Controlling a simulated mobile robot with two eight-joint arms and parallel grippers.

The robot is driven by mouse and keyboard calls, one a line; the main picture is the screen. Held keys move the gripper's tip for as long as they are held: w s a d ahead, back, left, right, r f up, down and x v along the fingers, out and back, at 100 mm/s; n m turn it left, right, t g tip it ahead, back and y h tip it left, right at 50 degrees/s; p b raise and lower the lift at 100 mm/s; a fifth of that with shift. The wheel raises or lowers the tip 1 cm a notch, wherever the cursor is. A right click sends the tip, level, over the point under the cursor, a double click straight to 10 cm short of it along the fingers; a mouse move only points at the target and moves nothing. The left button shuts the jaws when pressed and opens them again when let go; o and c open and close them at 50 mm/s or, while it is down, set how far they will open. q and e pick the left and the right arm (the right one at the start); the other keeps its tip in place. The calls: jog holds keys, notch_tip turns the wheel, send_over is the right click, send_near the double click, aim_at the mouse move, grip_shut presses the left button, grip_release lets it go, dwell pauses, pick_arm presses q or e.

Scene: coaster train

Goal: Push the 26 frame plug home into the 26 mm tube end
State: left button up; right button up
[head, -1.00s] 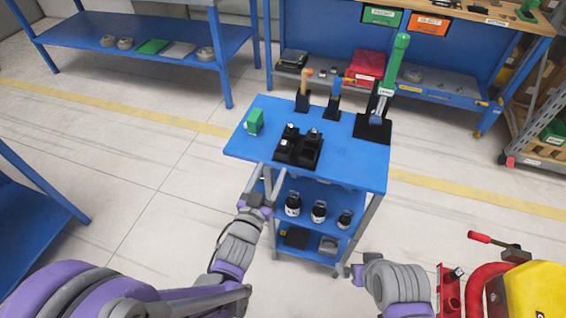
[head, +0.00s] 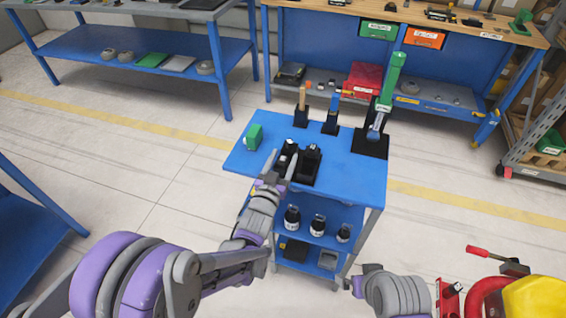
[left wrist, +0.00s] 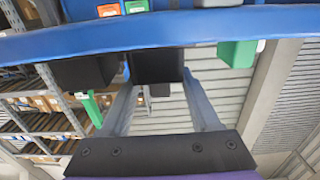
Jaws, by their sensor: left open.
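A black rack (head: 305,180) with several black, light-topped pieces stands on the blue cart top; I cannot tell which is the 26 frame plug. My left gripper (head: 281,158) is open at the rack's front left, its fingers partly covering it. In the left wrist view, which looks upside down, the open fingers (left wrist: 159,82) point towards a black block (left wrist: 157,66). A tall green-topped fixture (head: 391,80) with a grey-blue lower part stands on a black plate at the back right; no 26 mm tube end can be made out. My right gripper (head: 352,284) is low right, its jaws unclear.
A green block (head: 254,136) stands on the cart top (head: 350,185) at left. Two upright tools in black stands (head: 301,117) (head: 331,125) are at the back. Bottles (head: 292,217) stand on the shelf below. The cart top's right front is clear.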

aim_at(283, 158)
pick_arm(q)
jog(key=shift+s, duration=0.1)
jog(key=shift+c, duration=0.6)
grip_shut()
notch_tip(283, 158, up, 10)
jog(key=shift+r+p, duration=0.1)
jog(key=shift+p, duration=0.7)
